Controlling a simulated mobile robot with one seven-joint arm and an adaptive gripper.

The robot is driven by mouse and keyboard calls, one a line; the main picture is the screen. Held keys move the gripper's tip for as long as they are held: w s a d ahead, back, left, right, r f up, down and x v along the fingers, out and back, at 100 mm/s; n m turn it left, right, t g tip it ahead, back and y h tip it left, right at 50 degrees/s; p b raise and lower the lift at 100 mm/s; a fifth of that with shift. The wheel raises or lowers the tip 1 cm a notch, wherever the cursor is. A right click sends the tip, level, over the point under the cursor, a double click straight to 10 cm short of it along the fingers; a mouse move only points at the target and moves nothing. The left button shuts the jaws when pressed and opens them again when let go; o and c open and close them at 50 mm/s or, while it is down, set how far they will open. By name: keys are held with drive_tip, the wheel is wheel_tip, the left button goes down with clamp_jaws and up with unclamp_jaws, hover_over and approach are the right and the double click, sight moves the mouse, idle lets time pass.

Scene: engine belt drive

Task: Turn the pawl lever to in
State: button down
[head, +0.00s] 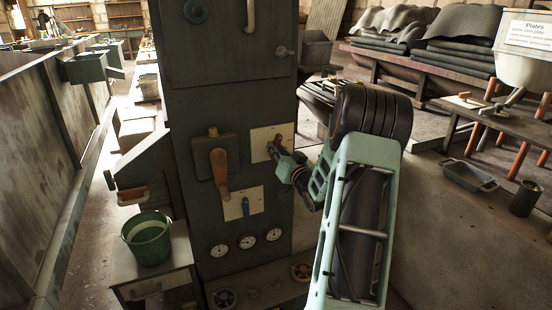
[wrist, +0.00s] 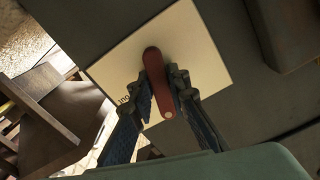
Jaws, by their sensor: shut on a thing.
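A red lever (wrist: 154,62) sits on a cream square plate (wrist: 205,45) in the wrist view; I take it for the pawl lever. Its rounded pivot end is on the plate and its free end points down in that view. My gripper (wrist: 162,78) has a finger on each side of the lever and is shut on it. Small dark lettering shows on the plate beside the left finger, partly hidden. In the head view my gripper (head: 276,149) is at the upper cream plate (head: 260,136) on the dark cabinet, and mostly covers the lever.
On the cabinet (head: 225,100), a large orange-brown lever (head: 219,172) hangs left of my gripper. A green bucket (head: 147,238) stands on a side stand at left.

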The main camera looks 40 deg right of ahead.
drive_tip(key=shift+n+b, duration=1.65)
drive_tip(key=shift+n, duration=0.05)
drive_tip(key=c, duration=1.9)
unclamp_jaws()
drive_tip(key=v, duration=1.2)
drive_tip(key=shift+d, duration=0.1)
